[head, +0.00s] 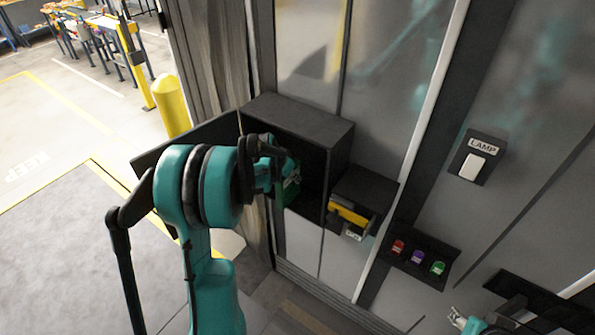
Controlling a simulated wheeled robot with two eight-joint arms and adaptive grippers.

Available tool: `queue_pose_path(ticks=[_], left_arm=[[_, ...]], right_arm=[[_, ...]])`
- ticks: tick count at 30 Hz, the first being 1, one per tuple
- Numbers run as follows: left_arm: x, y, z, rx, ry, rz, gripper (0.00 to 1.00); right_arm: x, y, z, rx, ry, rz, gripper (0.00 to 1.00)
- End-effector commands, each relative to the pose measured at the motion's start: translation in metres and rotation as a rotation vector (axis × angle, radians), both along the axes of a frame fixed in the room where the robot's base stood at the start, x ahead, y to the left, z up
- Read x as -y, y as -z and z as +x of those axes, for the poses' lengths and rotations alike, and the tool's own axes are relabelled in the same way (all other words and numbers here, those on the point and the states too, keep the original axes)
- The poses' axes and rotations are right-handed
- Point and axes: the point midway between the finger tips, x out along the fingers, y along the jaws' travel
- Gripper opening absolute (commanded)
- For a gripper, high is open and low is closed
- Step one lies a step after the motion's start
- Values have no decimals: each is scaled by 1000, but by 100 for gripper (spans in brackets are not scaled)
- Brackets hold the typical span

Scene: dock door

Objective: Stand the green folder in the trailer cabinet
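The trailer cabinet (335,140) is a black box on the wall, with its door (160,153) swung open to the left. My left gripper (288,183) is at the cabinet's open front, partly hidden by its own wrist. A dark green piece, likely the green folder (293,191), shows at its fingertips inside the dark opening. Most of it is hidden, so I cannot tell whether it is gripped or how it stands. My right gripper (456,315) is at the lower right edge, empty, with its small fingertips apart.
A black holder (375,187) with a yellow item (348,214) adjoins the cabinet's right side. A panel (425,245) with red, purple and green buttons is lower right. A lamp switch (472,167) is on the wall. A yellow bollard (170,105) stands behind the cabinet door.

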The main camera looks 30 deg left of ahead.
Motion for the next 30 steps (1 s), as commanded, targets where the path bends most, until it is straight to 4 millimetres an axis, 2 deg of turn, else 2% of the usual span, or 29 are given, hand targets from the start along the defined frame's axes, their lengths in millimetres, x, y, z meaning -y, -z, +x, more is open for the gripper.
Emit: queue_pose_path(ticks=[9, 21, 22, 24, 30], left_arm=[[3, 2, 40, 0, 0, -1, 0], [3, 11, 37, 0, -1, 0, 0], [3, 11, 37, 0, 0, -1, 30], [3, 10, 37, 0, 0, 0, 46], [3, 10, 37, 0, 0, 0, 46]], right_arm=[[0, -4, 0, 0, 0, 0, 40], [0, 2, 0, 0, 0, 0, 40], [0, 1, 0, 0, 0, 0, 40], [0, 0, 0, 0, 0, 0, 40], [0, 0, 0, 0, 0, 0, 40]])
